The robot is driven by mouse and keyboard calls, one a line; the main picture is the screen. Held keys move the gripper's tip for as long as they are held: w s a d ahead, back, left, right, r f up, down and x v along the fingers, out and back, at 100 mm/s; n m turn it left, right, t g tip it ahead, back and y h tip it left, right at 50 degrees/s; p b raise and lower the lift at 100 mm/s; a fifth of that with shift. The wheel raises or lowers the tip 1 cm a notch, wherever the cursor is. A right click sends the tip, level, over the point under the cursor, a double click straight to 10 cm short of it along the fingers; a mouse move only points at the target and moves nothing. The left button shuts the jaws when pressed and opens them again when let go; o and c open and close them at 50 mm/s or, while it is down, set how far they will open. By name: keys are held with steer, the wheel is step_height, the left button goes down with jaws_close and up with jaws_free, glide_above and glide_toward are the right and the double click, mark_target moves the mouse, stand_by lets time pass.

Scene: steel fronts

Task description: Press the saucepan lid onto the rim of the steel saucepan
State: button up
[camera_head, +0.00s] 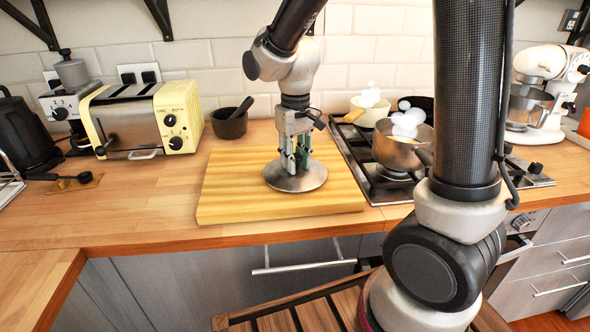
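The saucepan lid (296,182) is a round, flat steel disc. It lies over the wooden cutting board, and I cannot tell whether it touches the board. My gripper (295,163) points straight down at the middle of the lid. Its fingers with green pads stand around the spot where a knob would be, and they hide it. I cannot tell whether they are closed on it. The steel saucepan (388,154) sits on the hob to the right, uncovered, with white steam puffs above it. My arm hides part of its right side.
The cutting board (225,207) lies left of the gas hob (366,182). A cream pot (376,110) steams behind the saucepan. A dark mortar (229,125) and a yellow toaster (150,118) stand back left. The counter's front left is clear.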

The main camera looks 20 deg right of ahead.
mark_target(296, 156)
steer(key=shift+c, duration=0.4)
steer(key=shift+r, duration=2.5)
